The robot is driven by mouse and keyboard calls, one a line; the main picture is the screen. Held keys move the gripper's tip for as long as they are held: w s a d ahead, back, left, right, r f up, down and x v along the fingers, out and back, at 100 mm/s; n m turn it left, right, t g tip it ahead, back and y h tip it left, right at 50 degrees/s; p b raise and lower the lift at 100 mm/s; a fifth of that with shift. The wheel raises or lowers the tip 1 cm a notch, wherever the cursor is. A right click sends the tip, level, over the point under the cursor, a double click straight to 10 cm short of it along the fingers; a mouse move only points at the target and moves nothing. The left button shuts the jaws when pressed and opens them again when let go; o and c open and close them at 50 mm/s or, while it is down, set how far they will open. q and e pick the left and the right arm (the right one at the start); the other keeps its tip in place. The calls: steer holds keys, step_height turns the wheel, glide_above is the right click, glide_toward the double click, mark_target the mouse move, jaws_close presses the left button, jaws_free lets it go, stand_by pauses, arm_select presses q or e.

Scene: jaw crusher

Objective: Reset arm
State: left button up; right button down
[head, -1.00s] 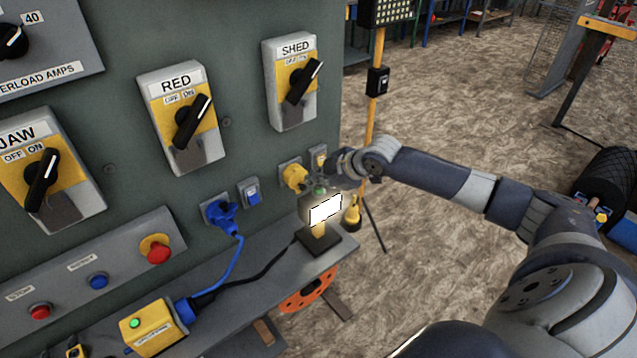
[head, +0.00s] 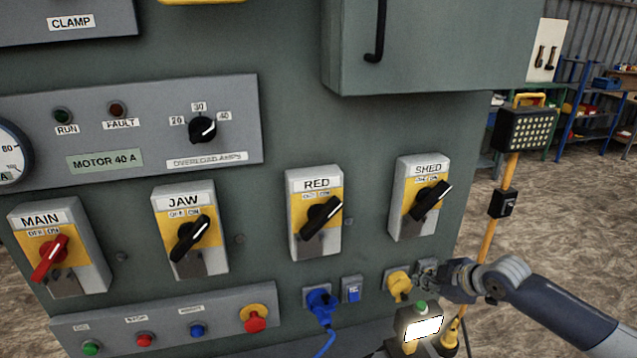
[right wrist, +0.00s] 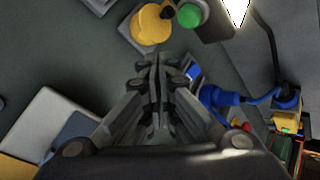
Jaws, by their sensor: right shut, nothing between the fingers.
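My right gripper (head: 432,276) is at the right end of the panel's lower row in the head view, beside the yellow socket (head: 398,286) and above the small lit lamp (head: 423,328). In the right wrist view its fingers (right wrist: 158,68) are shut together with nothing between them. The yellow socket also shows there (right wrist: 150,25), beyond the fingertips. Whether the fingers touch the panel I cannot tell. My left gripper is not in view.
The grey panel carries the MAIN (head: 55,250), JAW (head: 190,232), RED (head: 315,215) and SHED (head: 420,197) switches. A blue plug (head: 320,303) sits below RED. A work light (head: 525,130) on a yellow stand is at right. Open floor (head: 560,230) lies beyond.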

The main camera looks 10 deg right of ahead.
steer(key=s+a+f+m+g, duration=0.1)
steer(key=s+a+f+g, duration=0.1)
steer(key=s+a+f, duration=0.6)
steer(key=s+a+f+m+g, duration=0.1)
steer(key=s+a+f, duration=0.2)
steer(key=s+a, duration=0.75)
steer(key=s+d+m+g+h, duration=0.2)
steer(key=s+m, duration=0.6)
steer(key=s, duration=0.6)
steer(key=s+f+g+b, duration=0.1)
steer(key=s+f+b, duration=0.1)
steer(key=f, duration=1.4)
steer(key=s+f+g+b, duration=0.1)
steer(key=s+f+b, duration=0.15)
steer(key=f, duration=1.45)
steer(key=s+d+f+b, duration=0.3)
steer(key=s+f, duration=1.2)
steer(key=f, duration=0.1)
steer(key=shift+f+g+h, duration=0.3)
steer(key=shift+f+g, duration=0.1)
